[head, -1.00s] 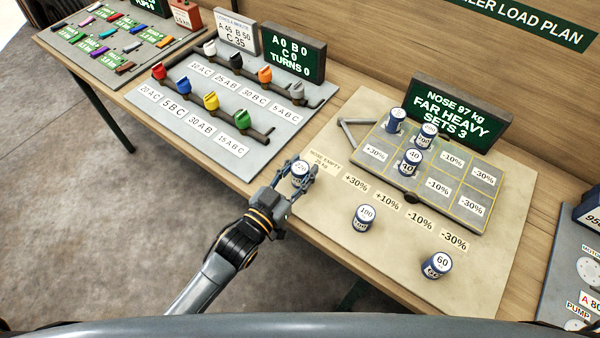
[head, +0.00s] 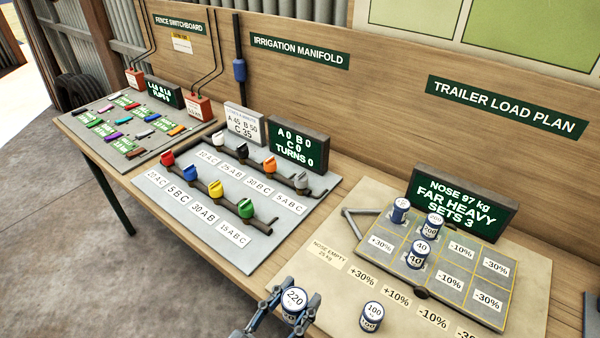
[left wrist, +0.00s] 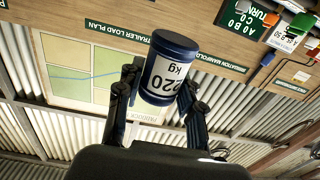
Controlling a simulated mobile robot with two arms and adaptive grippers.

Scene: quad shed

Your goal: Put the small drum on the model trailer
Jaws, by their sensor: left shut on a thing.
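My left gripper (head: 287,312) is shut on a blue and white drum (head: 295,302) marked 220, at the bottom of the head view. The left wrist view shows the same drum (left wrist: 168,70) between the fingers, with the wall behind it. The model trailer (head: 471,270) is a grey deck with yellow grid lines and percentage labels, up and right of the gripper. Three drums stand on its left part: one at the back (head: 400,211), one marked 200 (head: 432,226) and one marked 40 (head: 419,254). My right gripper is not in view.
A drum marked 100 (head: 371,316) stands on the pale board (head: 345,284) in front of the trailer. A screen (head: 462,205) behind reads nose 97 kg, far heavy, sets 3. The valve panel (head: 245,257) lies left. The trailer's right cells are bare.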

